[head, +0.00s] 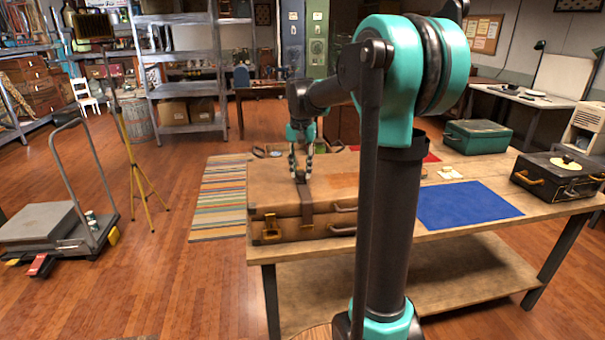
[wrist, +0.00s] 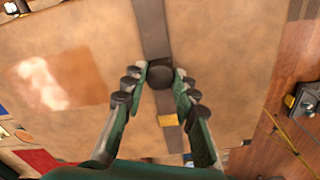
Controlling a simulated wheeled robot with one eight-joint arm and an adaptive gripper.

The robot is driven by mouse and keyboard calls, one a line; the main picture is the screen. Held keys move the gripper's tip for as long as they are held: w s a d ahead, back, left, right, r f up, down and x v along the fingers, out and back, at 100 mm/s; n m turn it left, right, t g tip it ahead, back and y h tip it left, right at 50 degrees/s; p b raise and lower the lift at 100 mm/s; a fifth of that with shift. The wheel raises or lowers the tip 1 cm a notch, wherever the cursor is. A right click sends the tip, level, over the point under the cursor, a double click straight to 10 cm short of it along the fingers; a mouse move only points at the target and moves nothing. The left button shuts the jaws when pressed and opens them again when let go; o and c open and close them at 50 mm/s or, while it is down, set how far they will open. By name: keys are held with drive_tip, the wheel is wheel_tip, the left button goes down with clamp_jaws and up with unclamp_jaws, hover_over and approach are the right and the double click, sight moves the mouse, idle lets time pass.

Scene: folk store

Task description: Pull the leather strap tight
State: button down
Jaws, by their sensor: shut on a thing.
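A brown suitcase (head: 272,198) lies flat and closed on the wooden table; its tan lid (wrist: 225,60) fills most of the wrist view. A dark leather strap (head: 307,218) crosses the lid and hangs down the front face. In the wrist view the strap (wrist: 149,25) runs from the top edge down between my fingers. My gripper (head: 301,178) is over the lid, pointing down. Its fingertips are shut on a dark round knob (wrist: 160,76) at the strap. My arm hides the suitcase's right part in the head view.
On the table (head: 440,232) to the right are a blue mat (head: 465,204), a green case (head: 478,138) and a black record player case (head: 560,178). A striped rug (head: 220,200) and a yellow tripod (head: 138,168) are to the left.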

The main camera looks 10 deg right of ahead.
drive_tip(key=shift+w, duration=0.55)
drive_tip(key=c, duration=1.2)
unclamp_jaws()
drive_tip(key=shift+o, duration=0.2)
wheel_tip(320, 180, up, 12)
